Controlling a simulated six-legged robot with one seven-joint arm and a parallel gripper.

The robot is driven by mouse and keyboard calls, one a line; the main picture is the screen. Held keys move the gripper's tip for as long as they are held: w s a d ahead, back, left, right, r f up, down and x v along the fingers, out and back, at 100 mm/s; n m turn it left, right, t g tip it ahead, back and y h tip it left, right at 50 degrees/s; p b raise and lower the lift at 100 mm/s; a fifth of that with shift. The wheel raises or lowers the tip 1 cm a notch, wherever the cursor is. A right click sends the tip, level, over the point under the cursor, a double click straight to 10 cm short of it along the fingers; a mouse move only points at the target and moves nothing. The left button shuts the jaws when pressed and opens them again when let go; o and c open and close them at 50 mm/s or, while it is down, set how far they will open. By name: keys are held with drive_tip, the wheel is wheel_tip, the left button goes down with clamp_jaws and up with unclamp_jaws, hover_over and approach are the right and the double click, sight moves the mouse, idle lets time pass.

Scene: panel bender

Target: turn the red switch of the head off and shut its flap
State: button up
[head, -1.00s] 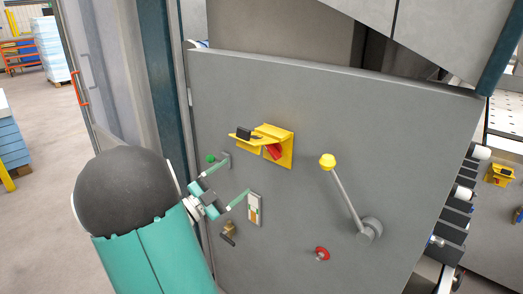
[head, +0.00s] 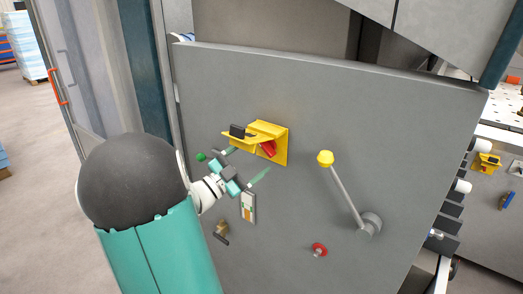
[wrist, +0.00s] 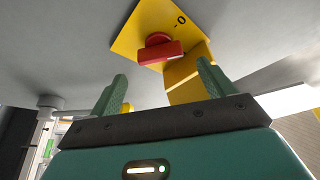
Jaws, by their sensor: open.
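The red switch (head: 268,148) sits on a yellow plate (head: 281,152) on the grey panel. Its yellow flap (head: 252,131) stands open, sticking out from the plate with a black piece on it. In the wrist view the red switch (wrist: 158,48) is ahead, beyond the fingertips, with a "0" mark on the plate beside it and the yellow flap (wrist: 188,86) close to the right finger. My gripper (head: 246,165) is open and empty, just below and left of the switch, apart from it. Its fingers also show in the wrist view (wrist: 160,82).
A lever with a yellow knob (head: 325,158) stands out to the right. A red round button (head: 319,250) is low on the panel. A green button (head: 200,156), a small light plate (head: 248,206) and a brass fitting (head: 222,232) are near my gripper.

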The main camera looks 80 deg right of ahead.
sight(263, 148)
drive_tip(key=shift+x, duration=2.3)
drive_tip(key=shift+w, duration=0.1)
drive_tip(key=c, duration=1)
drive_tip(key=shift+n+h, duration=0.3)
drive_tip(key=shift+n, duration=0.2)
drive_tip(key=n+t+h, duration=0.1)
drive_tip(key=n, duration=0.2)
drive_tip(key=shift+n, duration=0.3)
drive_tip(key=shift+n+t+h, duration=0.45)
drive_tip(key=shift+n+t, duration=0.3)
drive_tip(key=shift+n, duration=0.75)
drive_tip(key=shift+n+t+h, duration=0.45)
drive_tip(key=shift+n+t, duration=0.3)
drive_tip(key=shift+n, duration=0.75)
